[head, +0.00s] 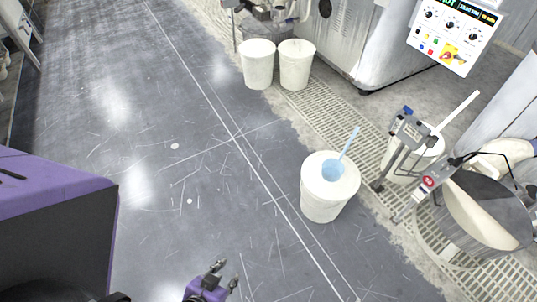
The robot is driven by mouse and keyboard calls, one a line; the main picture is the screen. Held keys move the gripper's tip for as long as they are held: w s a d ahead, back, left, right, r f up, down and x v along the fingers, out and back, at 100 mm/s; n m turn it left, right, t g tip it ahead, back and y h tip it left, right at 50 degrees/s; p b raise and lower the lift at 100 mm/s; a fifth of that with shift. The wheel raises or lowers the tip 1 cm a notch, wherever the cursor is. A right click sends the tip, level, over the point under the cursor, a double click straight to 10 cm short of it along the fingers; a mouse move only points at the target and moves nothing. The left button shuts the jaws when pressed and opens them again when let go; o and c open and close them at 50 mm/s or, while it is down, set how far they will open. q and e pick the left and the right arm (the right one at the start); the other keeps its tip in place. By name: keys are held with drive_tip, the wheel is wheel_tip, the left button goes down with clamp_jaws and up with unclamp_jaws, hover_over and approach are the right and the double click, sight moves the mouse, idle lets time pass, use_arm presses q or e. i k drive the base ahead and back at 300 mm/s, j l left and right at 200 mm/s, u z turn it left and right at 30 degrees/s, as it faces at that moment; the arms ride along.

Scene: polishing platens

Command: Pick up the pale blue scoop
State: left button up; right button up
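The pale blue scoop (333,169) rests at the top of a white bucket (323,207). Its round bowl lies on the bucket's white top, and its thin handle slants up and to the right. I cannot tell whether that top is a lid or white contents. My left gripper (227,274) shows at the bottom edge of the head view, below and left of the bucket. Its dark fingers are apart with nothing visible between them, and it is well away from the scoop. My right gripper is not in view.
Right of the bucket stand a grey post fixture (404,146), another white bucket (399,163) and a large metal drum (478,222). Two white buckets (258,65) stand farther back beside a machine with a control panel (452,35). The grey floor left of the scoop's bucket is clear.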

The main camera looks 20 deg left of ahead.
sight(332, 169)
drive_tip(key=i+l, duration=1.2)
drive_tip(key=l, duration=0.05)
